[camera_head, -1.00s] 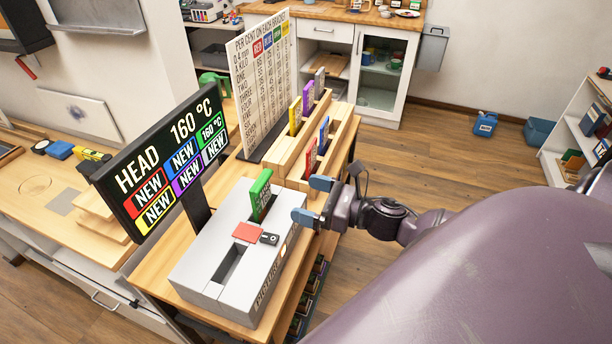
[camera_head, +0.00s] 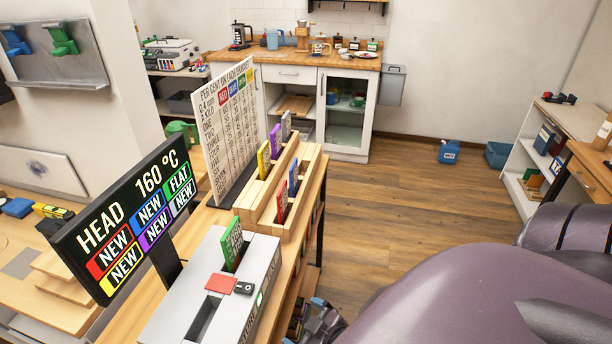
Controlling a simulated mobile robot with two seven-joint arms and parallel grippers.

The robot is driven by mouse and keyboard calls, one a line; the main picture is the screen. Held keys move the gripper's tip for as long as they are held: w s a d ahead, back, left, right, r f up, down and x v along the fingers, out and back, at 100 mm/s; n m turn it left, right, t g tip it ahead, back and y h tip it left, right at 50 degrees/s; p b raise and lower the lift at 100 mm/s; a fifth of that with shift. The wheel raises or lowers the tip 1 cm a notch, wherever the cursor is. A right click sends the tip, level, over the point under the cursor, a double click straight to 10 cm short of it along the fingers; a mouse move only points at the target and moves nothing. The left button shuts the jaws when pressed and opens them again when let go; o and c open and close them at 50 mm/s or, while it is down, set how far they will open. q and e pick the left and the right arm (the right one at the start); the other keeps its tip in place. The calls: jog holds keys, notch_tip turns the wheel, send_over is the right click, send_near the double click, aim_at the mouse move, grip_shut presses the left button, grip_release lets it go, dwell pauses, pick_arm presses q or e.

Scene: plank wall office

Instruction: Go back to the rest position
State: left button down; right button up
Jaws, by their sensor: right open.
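My right gripper (camera_head: 318,320) is low at the bottom edge, beside the right side of the bench. It is open, partly cut off by the frame, and I see nothing between its jaws. My right arm (camera_head: 460,300) fills the lower right. My left gripper is not in view. A green card (camera_head: 232,243) stands upright in the grey machine (camera_head: 185,285), apart from my gripper. A red square and a small black piece lie on top of the machine.
A wooden rack (camera_head: 252,217) holds several coloured cards behind the machine. A black display (camera_head: 128,220) and a white chart board (camera_head: 228,125) stand to the left. The floor (camera_head: 420,210) right of the bench is clear as far as the cabinets and a blue can (camera_head: 449,152).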

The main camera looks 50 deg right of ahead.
jog(key=shift+s+a+f+m+g, duration=0.15)
jog(key=shift+s+a+f+m, duration=0.1)
jog(key=shift+m, duration=0.35)
jog(key=shift+s+a+f+m+g, duration=0.15)
jog(key=shift+s+f+m, duration=0.05)
jog(key=shift+m, duration=0.4)
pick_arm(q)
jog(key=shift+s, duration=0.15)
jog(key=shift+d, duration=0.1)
pick_arm(e)
jog(key=shift+s+d, duration=0.1)
